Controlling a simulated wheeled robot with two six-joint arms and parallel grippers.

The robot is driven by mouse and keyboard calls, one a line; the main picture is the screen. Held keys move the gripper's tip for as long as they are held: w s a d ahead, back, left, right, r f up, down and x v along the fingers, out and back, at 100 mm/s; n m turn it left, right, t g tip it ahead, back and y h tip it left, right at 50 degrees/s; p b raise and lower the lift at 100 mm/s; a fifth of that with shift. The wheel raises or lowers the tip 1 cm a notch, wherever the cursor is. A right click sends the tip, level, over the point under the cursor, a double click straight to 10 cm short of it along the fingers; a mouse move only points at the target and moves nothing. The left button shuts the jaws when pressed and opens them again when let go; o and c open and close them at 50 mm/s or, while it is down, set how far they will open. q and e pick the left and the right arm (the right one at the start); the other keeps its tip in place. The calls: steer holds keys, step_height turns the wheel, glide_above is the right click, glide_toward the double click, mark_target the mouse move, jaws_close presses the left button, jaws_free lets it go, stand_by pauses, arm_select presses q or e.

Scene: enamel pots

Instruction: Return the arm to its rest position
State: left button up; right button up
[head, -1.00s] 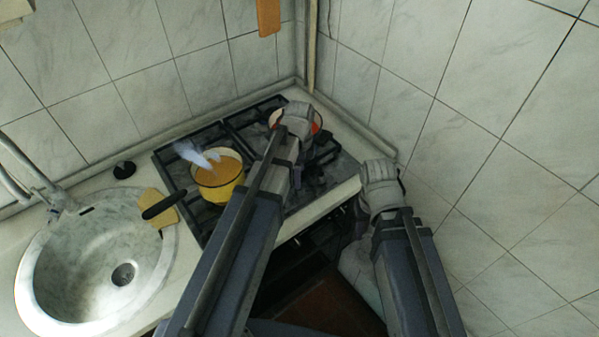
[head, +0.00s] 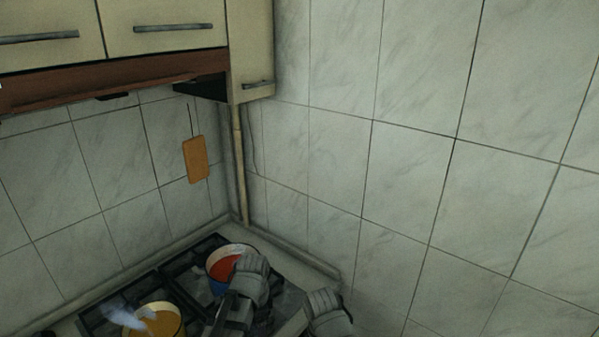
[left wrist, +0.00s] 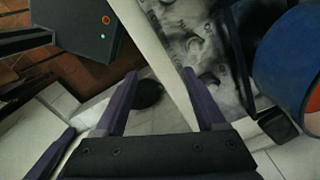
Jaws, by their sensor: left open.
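My left gripper (head: 252,272) is at the stove's front right, overlapping the near side of a blue pot (head: 216,286) with red contents in the head view. In the left wrist view its two purple fingers (left wrist: 160,82) are wide apart with nothing between them. The blue pot (left wrist: 288,60) is to the right, outside the fingers. My right gripper (head: 328,306) is low in the head view, right of the left one, by the counter's right edge; its fingers cannot be made out.
A yellow pot (head: 158,325) with orange contents stands on the stove (head: 172,272), pale wisps beside it. A tiled wall (head: 400,200) borders the right. Cabinets (head: 160,25) hang above, and an orange board (head: 195,160) hangs on the back wall.

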arm_select(q)
steer(key=s+d+n, duration=0.6)
steer(key=s+n, duration=0.2)
steer(key=s, duration=0.2)
steer(key=shift+n+y, duration=0.4)
steer(key=shift+r, duration=0.1)
